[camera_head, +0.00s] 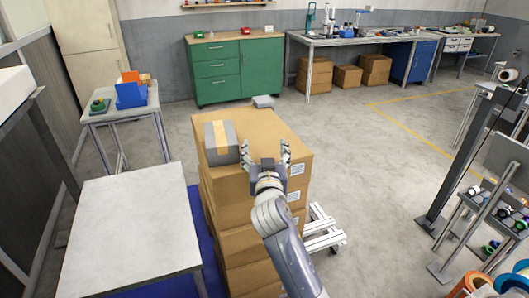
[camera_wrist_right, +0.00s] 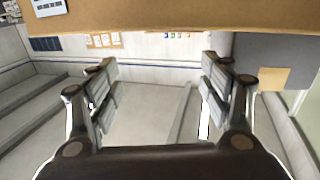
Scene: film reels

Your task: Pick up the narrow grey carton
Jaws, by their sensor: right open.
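The narrow grey carton (camera_head: 211,150), with a tan tape band over it, sits on the near left part of the top brown carton (camera_head: 262,128) of a stack. My right gripper (camera_head: 268,154) is open and empty, just right of the grey carton, its fingers pointing away from me. In the right wrist view the open fingers (camera_wrist_right: 160,90) have nothing between them. There the grey carton (camera_wrist_right: 300,58) shows at the upper right, beyond the right finger, and a brown carton surface (camera_wrist_right: 180,15) fills the top edge. My left gripper is not in view.
A white table (camera_head: 130,230) stands left of the stack. A small grey object (camera_head: 263,102) shows by the stack's far edge. A green cabinet (camera_head: 235,70) and a workbench (camera_head: 350,40) line the back. A rack (camera_head: 480,220) stands at the right.

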